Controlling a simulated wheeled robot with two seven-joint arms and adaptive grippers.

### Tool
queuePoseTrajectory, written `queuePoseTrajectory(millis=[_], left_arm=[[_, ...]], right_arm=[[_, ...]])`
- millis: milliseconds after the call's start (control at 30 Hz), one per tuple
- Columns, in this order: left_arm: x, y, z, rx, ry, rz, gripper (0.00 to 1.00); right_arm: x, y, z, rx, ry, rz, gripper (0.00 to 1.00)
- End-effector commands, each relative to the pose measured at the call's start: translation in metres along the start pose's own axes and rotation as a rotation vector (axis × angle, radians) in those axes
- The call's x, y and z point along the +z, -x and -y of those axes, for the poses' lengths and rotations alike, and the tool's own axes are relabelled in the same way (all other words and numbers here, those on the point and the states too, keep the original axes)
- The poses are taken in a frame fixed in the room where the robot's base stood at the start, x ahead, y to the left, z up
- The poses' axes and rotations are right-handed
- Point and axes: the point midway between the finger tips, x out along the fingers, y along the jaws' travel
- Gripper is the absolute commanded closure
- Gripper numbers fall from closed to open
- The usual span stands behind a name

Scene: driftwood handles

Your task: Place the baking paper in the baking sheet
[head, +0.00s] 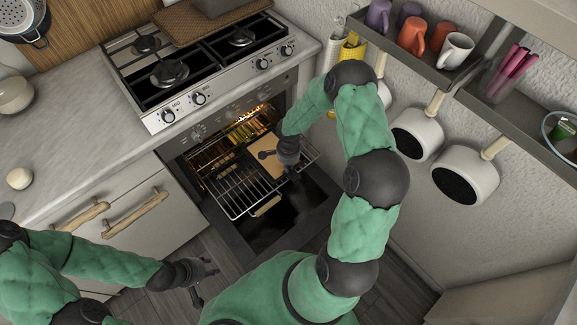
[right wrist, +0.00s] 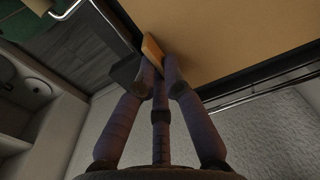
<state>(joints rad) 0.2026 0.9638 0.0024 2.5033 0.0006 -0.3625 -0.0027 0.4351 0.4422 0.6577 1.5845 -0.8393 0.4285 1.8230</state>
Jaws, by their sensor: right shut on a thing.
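The baking paper (head: 267,163) is a flat tan sheet over the pulled-out oven rack. It fills the upper right of the right wrist view (right wrist: 245,35). A dark strip borders the sheet there. I cannot clearly make out the baking sheet; it may be under the paper. My left gripper (head: 205,283) is open and empty, low over the floor.
The oven rack (head: 232,203) sticks out above the open oven door (head: 290,215). Drawers with driftwood handles (head: 135,213) are left of it. The stove (head: 195,65) is above. Pots (head: 470,175) hang on the right wall under a shelf with mugs.

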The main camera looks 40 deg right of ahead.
Motion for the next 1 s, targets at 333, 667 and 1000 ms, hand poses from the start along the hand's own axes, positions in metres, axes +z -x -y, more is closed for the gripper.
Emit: queuePoseTrajectory(millis=[333,667,1000], left_arm=[[0.0,-0.008,0.003,0.0,0.0,0.0,0.6],[-0.001,-0.014,0.005,0.0,0.0,0.0,0.6],[-0.001,-0.016,0.006,0.0,0.0,0.0,0.6]], right_arm=[[0.003,-0.013,-0.007,0.015,0.002,0.007,1.0],[0.003,-0.02,-0.009,0.02,0.002,0.008,1.0],[0.004,-0.022,-0.01,0.022,0.004,0.008,1.0]])
